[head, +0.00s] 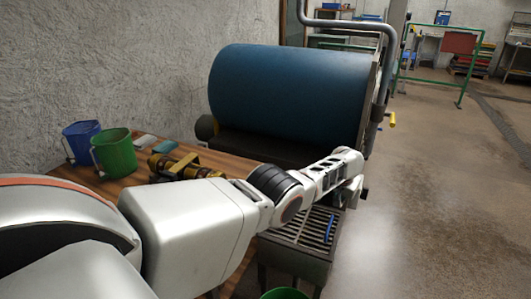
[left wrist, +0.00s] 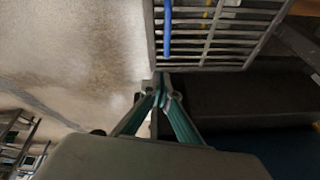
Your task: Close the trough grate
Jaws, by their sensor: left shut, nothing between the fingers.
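The trough grate (head: 300,228) is a frame of grey metal bars over the dark trough (head: 295,264), below the blue roller. A blue handle (head: 330,229) lies along its right side. I cannot tell whether the grate sits fully flat. My left arm reaches over the trough's far end, with the left gripper (head: 350,195) partly hidden behind its own wrist. In the left wrist view the left gripper (left wrist: 160,83) is shut and empty, its tips close to the corner of the grate (left wrist: 215,40), near the blue handle (left wrist: 167,28). Contact is unclear. My right gripper is not in view.
The large blue roller (head: 290,95) stands behind the trough, with a grey pipe (head: 388,60) at its right. A wooden table (head: 120,185) holds blue (head: 82,140) and green (head: 114,152) buckets and a brass fitting (head: 178,167). Open floor (head: 440,200) lies right.

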